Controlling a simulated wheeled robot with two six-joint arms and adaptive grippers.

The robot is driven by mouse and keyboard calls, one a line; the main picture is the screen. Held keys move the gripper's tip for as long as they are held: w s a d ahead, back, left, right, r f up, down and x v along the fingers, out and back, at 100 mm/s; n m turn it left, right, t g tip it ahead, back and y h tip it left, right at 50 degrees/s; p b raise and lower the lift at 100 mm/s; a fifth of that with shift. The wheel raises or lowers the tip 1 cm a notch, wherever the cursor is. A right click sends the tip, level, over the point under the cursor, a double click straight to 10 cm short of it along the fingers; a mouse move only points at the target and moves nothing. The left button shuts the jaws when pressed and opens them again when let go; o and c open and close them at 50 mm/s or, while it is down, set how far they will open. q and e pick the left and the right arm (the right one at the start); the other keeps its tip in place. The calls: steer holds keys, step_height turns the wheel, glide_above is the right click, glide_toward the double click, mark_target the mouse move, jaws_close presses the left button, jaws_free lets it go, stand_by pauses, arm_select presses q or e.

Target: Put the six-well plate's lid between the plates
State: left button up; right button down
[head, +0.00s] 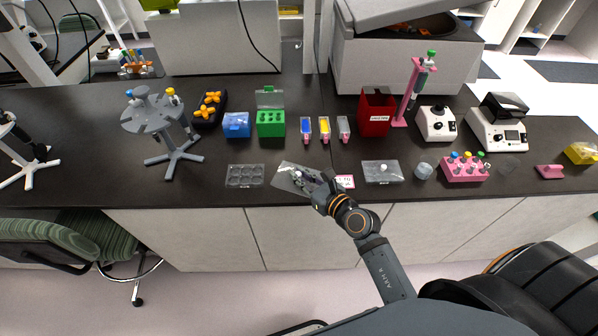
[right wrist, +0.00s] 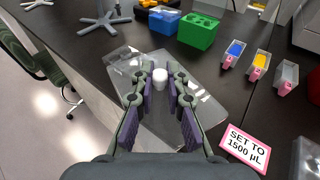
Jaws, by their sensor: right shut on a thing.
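The clear six-well plate (head: 245,176) sits on the dark bench at the centre left, its wells uncovered. A clear flat lid (head: 285,184) is just right of it, turned at an angle; I cannot tell whether it touches the bench. My right gripper (head: 312,180) is over the lid, shut on its white knob. In the right wrist view the knob (right wrist: 160,78) shows between the fingertips (right wrist: 160,84), with the lid (right wrist: 200,98) spread beneath. A second clear plate (head: 382,171) with a white knob on top sits farther right. My left gripper is not in view.
A pink-edged card (head: 345,182) lies right of the lid. Behind stand a green box (head: 270,122), a blue box (head: 236,125) and small colored reservoirs (head: 325,128). A pink tube rack (head: 464,168) is right. The bench's front edge is close to the lid.

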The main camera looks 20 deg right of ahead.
steer(key=w, duration=0.2)
steer(key=w+f, duration=0.1)
steer(key=w+d+f, duration=0.1)
steer(key=w, duration=0.1)
steer(key=shift+w+d+f, duration=0.1)
steer(key=shift+w+f, duration=0.1)
steer(key=shift+w, duration=0.15)
steer(key=w+f, duration=0.1)
steer(key=w+f+b, duration=0.1)
steer(key=f, duration=0.1)
steer(key=w+f+b, duration=0.1)
steer(key=f, duration=0.1)
steer(key=shift+w+d, duration=0.3)
steer(key=shift+d, duration=0.1)
steer(key=shift+w+f, duration=0.2)
steer(key=shift+w+f+b, duration=0.1)
steer(key=shift+f+b, duration=0.1)
steer(key=shift+b, duration=0.2)
step_height(320, 180, down, 3)
steer(key=shift+w+d+b, duration=0.1)
steer(key=shift+b, duration=0.7)
steer(key=shift+f, duration=0.15)
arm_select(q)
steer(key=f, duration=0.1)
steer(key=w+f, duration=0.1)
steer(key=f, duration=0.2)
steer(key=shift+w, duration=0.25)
